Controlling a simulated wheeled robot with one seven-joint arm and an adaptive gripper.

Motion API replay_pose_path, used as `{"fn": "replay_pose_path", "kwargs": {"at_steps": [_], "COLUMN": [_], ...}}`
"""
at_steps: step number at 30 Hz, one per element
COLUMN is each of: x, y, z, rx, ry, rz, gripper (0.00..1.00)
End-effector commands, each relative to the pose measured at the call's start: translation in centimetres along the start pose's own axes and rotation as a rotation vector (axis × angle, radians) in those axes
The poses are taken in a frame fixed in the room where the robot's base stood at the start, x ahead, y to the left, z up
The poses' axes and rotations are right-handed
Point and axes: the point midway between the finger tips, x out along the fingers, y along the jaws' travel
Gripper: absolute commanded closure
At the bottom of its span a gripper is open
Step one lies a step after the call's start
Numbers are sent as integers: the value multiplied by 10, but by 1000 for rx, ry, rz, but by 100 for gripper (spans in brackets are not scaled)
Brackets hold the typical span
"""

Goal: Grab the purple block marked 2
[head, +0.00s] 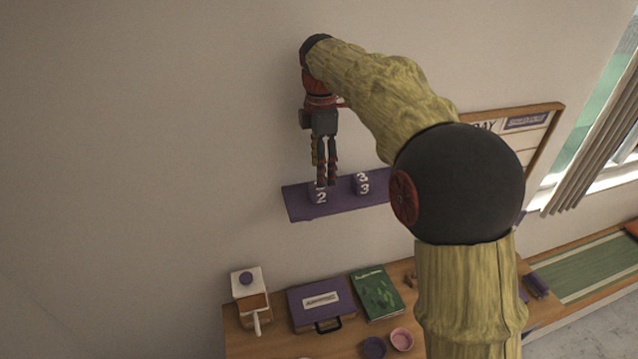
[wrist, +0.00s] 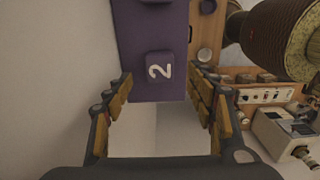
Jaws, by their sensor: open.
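The purple block marked 2 (head: 320,196) sits on a purple wall shelf (head: 298,208), near its left end. It also shows in the wrist view (wrist: 159,69), with its white 2 turned sideways. My gripper (head: 326,184) points down at the block in the head view, and its fingertips overlap the block's top there. In the wrist view my gripper (wrist: 160,82) is open, with one finger to the left and one to the right of the block and nothing held. I cannot tell whether the fingers touch it.
A second purple block marked 3 (head: 362,184) stands to the right on the shelf. Below, a wooden counter (head: 238,325) holds a coffee grinder (head: 250,290), a purple case (head: 320,302), a green book (head: 377,294) and small bowls (head: 402,339). A framed board (head: 520,125) hangs at right.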

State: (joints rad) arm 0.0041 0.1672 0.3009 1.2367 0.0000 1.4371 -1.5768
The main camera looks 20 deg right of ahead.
Motion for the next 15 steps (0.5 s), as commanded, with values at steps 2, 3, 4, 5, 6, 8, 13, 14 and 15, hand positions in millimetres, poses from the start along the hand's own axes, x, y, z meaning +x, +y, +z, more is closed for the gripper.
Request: {"fn": "replay_pose_path", "kwargs": {"at_steps": [2,3,4,5,6,8,13,14,15], "x": [10,14,17,20,23,29,52,56,61], "y": [-1,-1,-1,-1,-1,-1,0,0,1], "z": [0,0,0,0,-1,-1,-4,-4,-4], "rx": [-2,-1,-1,0,0,0,1,1,1], "ry": [0,0,0,0,0,0,0,0,0], "rz": [-5,-4,-3,-3,-3,-4,-4,-3,-1], "gripper": [44,44,44,44,44,44,44,44,44]}}
